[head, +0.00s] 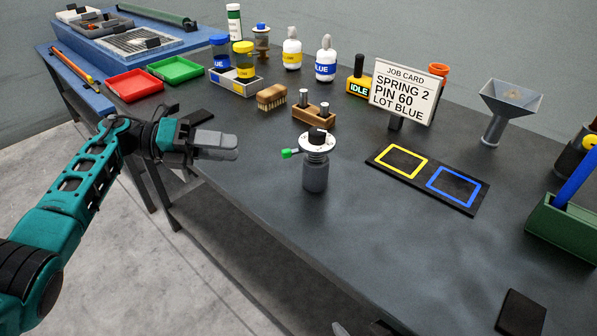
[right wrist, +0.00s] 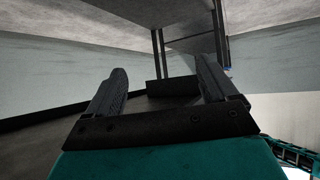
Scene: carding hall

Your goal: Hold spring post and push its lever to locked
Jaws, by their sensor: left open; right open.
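The spring post (head: 315,178) stands upright on the dark bench. It is a dark grey cylinder with a white marked disc (head: 317,142) and a black knob on top. Its lever (head: 290,153) has a green tip and points left from the disc. My left gripper (head: 236,146) is open and empty, left of the lever and apart from it. My right gripper (right wrist: 160,82) is open in the right wrist view, with nothing between its fingers. The post does not show there. Only a small grey tip at the head view's bottom edge may belong to it.
A wooden block with pins (head: 314,117) and a brush (head: 271,97) stand behind the post. A black mat (head: 414,187) with yellow and blue squares lies right, below the job card (head: 403,92) reading SPRING 2, PIN 60, LOT BLUE.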

